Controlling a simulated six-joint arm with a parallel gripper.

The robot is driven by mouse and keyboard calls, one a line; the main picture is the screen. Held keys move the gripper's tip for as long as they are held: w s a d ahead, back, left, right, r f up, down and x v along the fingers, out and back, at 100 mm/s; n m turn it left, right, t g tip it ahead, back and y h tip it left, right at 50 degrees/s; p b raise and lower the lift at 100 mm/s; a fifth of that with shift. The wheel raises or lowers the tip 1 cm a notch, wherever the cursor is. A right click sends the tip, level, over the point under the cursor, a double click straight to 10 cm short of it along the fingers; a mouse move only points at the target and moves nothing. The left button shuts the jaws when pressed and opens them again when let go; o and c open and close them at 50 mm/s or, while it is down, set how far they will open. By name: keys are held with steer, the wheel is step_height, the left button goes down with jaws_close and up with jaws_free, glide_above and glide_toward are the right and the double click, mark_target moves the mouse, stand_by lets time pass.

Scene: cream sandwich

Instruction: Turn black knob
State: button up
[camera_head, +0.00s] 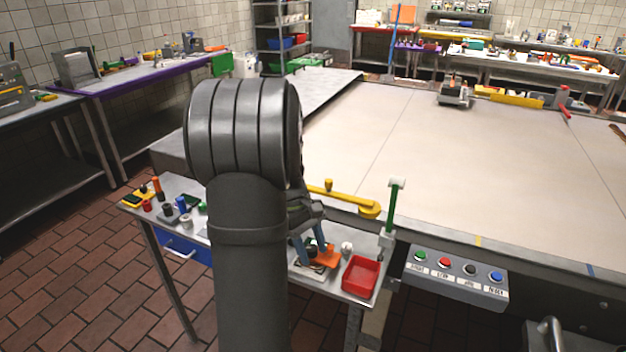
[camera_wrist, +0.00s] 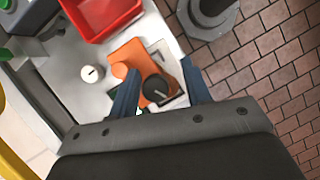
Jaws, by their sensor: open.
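The black knob (camera_wrist: 157,89) is round with a pale pointer line, and stands on the small metal table near an orange block. It shows between the two blue fingers of my gripper (camera_wrist: 160,92) in the wrist view. The fingers are apart, one on each side of the knob, and I cannot tell whether they touch it. In the head view my gripper (camera_head: 314,246) points down at the table's right part, and the black knob (camera_head: 311,249) is partly hidden by the fingers.
An orange piece (camera_wrist: 128,62) and a white knob (camera_wrist: 91,74) stand close by. A red tray (camera_head: 361,275) and a green upright lever (camera_head: 394,210) are to the right. A button box (camera_head: 455,273) is beyond the table. Other knobs stand at the table's left end.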

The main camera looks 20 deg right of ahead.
steer(key=w+a+r+t, duration=0.15)
steer(key=w+r, duration=0.25)
steer(key=r, duration=0.4)
steer(key=w+a+r+g, duration=0.15)
steer(key=w+r, duration=0.25)
steer(key=r, duration=0.4)
step_height(320, 180, up, 3)
steer(key=m+t+y, duration=0.2)
steer(key=m+t, duration=0.3)
steer(key=m, duration=0.9)
glide_above(311, 248)
steer(key=shift+f, duration=0.1)
steer(key=w+a+f+n+g+h, duration=0.3)
steer(key=w+n, duration=0.4)
steer(key=n, duration=0.7)
steer(key=shift+g+y, duration=0.4)
steer(key=shift+g, duration=0.3)
steer(key=x, duration=1.7)
steer(key=shift+s+f, duration=0.15)
